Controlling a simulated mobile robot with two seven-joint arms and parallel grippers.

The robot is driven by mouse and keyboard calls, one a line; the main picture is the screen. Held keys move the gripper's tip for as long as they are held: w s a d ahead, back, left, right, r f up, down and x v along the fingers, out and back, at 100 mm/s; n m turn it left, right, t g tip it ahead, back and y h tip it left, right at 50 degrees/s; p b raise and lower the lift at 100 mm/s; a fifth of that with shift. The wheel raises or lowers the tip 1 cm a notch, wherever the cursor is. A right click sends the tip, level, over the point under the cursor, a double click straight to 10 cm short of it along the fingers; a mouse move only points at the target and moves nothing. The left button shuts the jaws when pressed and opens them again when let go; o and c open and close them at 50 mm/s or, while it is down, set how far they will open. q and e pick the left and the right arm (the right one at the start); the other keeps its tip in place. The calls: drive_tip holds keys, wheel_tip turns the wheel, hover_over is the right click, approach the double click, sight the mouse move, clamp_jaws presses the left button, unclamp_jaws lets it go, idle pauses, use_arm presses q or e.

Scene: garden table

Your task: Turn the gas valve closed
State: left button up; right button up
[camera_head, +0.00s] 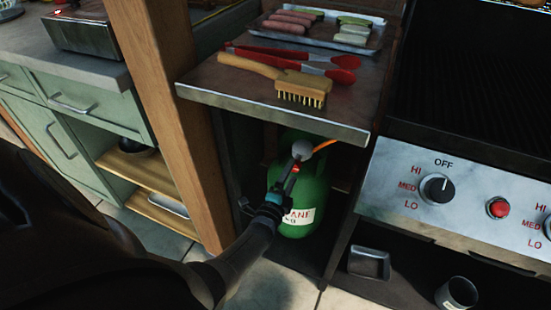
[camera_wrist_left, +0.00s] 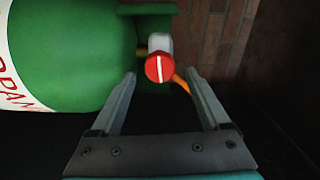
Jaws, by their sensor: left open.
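A green gas bottle (camera_head: 313,185) with a white label stands in the open bay under the side shelf. Its red valve knob (camera_wrist_left: 160,68) carries a white line, which looks nearly upright in the wrist view. The knob is small in the head view (camera_head: 295,169), partly covered by my gripper. A grey-white fitting (camera_wrist_left: 159,45) sits behind the knob, and an orange hose (camera_wrist_left: 181,84) leads from it. My left gripper (camera_wrist_left: 161,76) is open, with a finger on each side of the knob and gaps visible; depth is unclear. It also reaches the bottle's top in the head view (camera_head: 293,174).
A wooden post (camera_head: 165,110) stands left of the bay. Above it, the shelf (camera_head: 215,85) holds a brush (camera_head: 303,86), red tongs (camera_head: 330,73) and a food tray (camera_head: 372,38). The grill panel (camera_head: 465,178) is at right. A brick wall (camera_wrist_left: 220,35) lies behind the bottle.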

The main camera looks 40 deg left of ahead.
use_arm(q)
drive_tip(key=p+v, duration=0.4)
drive_tip(key=v, duration=0.9)
drive_tip(key=shift+s+d, duration=0.15)
drive_tip(key=shift+s, duration=0.2)
use_arm(e)
wheel_tip(320, 180, down, 9)
drive_tip(key=s+g, duration=0.1)
drive_tip(key=s, duration=0.1)
drive_tip(key=shift+s+d+f+g, duration=0.15)
drive_tip(key=shift+s+d+g, duration=0.1)
drive_tip(key=shift+s+g, duration=0.05)
